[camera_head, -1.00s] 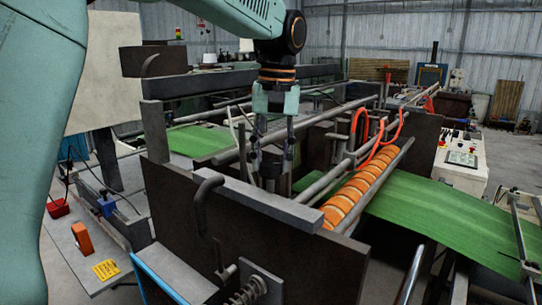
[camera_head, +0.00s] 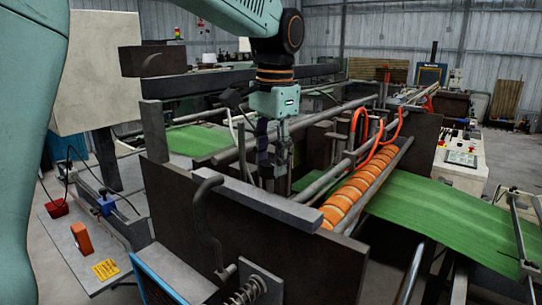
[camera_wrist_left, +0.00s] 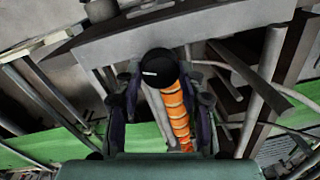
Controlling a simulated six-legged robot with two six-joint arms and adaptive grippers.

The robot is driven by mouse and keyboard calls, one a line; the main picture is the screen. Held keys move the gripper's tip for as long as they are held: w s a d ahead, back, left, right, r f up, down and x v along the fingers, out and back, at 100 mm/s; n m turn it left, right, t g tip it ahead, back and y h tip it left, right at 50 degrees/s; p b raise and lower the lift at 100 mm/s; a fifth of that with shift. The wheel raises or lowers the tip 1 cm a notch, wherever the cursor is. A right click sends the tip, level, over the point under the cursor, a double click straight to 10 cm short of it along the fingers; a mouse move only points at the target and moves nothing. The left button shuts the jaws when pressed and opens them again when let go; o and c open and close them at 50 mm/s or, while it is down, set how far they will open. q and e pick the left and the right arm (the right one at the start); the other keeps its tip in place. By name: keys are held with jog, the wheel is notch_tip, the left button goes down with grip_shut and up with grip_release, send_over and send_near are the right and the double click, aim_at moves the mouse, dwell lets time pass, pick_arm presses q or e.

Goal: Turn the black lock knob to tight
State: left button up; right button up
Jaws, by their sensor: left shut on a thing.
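The black lock knob (camera_wrist_left: 159,65) is a round black cap with a short white mark on its left side in the left wrist view. My left gripper (camera_head: 272,165) points down over the machine frame in the head view. Its two fingers stand on either side of the knob in the left wrist view, shut on it. The fingers mostly hide the knob in the head view. My right gripper is not in view.
A grey bar (camera_head: 256,199) and dark side plate (camera_head: 275,250) stand in front of the gripper. An orange-banded roller (camera_head: 352,196) and orange hoses (camera_head: 362,125) lie to the right. Green sheet (camera_head: 430,215) runs out rightward.

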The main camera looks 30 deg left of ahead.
pick_arm(q)
jog(key=shift+s+f+m, duration=0.1)
jog(key=shift+m, duration=0.7)
jog(key=o, duration=1.2)
jog(key=shift+s+d+r, duration=0.1)
jog(key=shift+d+r, duration=0.1)
jog(key=shift+r, duration=2.85)
jog(key=shift+d+r, duration=0.15)
jog(key=shift+r, duration=2.85)
jog(key=shift+s, duration=0.1)
